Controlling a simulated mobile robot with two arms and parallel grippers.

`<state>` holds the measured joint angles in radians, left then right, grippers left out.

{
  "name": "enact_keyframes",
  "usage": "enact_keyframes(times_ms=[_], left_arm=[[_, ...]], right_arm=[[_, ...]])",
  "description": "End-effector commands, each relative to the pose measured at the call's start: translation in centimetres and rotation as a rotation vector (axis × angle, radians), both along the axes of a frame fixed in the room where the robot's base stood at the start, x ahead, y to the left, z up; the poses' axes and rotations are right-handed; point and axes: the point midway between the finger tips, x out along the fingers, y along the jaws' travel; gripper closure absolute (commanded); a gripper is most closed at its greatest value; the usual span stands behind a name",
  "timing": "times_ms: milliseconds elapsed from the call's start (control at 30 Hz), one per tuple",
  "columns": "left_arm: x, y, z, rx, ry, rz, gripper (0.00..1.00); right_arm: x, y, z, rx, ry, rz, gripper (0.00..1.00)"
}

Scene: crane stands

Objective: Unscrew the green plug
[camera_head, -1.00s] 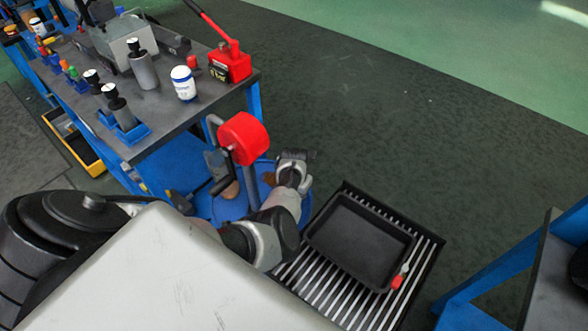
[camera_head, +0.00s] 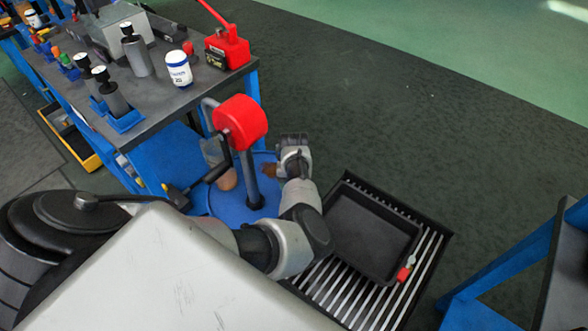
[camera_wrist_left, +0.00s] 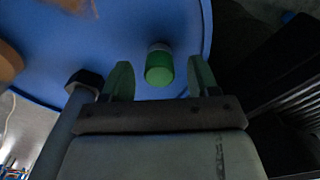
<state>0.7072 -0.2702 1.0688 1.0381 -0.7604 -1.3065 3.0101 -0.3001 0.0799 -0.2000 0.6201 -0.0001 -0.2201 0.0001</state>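The green plug (camera_wrist_left: 159,68) shows in the left wrist view. It stands on the blue round drum top (camera_wrist_left: 130,22), between and just beyond the fingers. My left gripper (camera_wrist_left: 160,80) is open, with one finger on each side of the plug and a visible gap to each. I see no contact. In the head view my left gripper (camera_head: 293,148) is over the right side of the blue drum (camera_head: 228,207), right of the red pump (camera_head: 240,122); the plug is hidden there. My right gripper is not in view.
The pump's dark pole (camera_head: 247,180) rises from the drum close to my left gripper. A black tray (camera_head: 345,270) lies on a slatted black grate (camera_head: 425,262) to the right. A workbench (camera_head: 190,97) with bottles stands behind left. Open floor lies beyond.

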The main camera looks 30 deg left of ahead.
Motion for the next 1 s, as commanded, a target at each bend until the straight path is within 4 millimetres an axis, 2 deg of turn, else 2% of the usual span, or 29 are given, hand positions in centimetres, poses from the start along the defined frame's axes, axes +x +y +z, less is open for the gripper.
enact_keyframes(times_ms=[167, 267, 533, 800, 1000], left_arm=[[-0.1, 0.0, -0.1, -0.002, 0.003, 0.000, 0.37], [-0.1, -0.1, -0.2, -0.003, 0.004, -0.001, 0.46], [-0.2, 0.0, -0.1, -0.002, 0.006, -0.021, 0.46], [-0.2, 0.0, 0.1, -0.002, 0.007, -0.382, 0.46], [-0.2, 0.0, 0.0, 0.001, 0.007, -0.524, 0.46]], right_arm=[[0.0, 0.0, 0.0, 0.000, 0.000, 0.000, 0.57], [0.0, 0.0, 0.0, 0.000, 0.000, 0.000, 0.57], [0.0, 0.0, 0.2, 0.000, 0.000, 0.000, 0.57], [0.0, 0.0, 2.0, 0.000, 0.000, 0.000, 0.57], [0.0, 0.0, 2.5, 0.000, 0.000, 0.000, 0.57]])
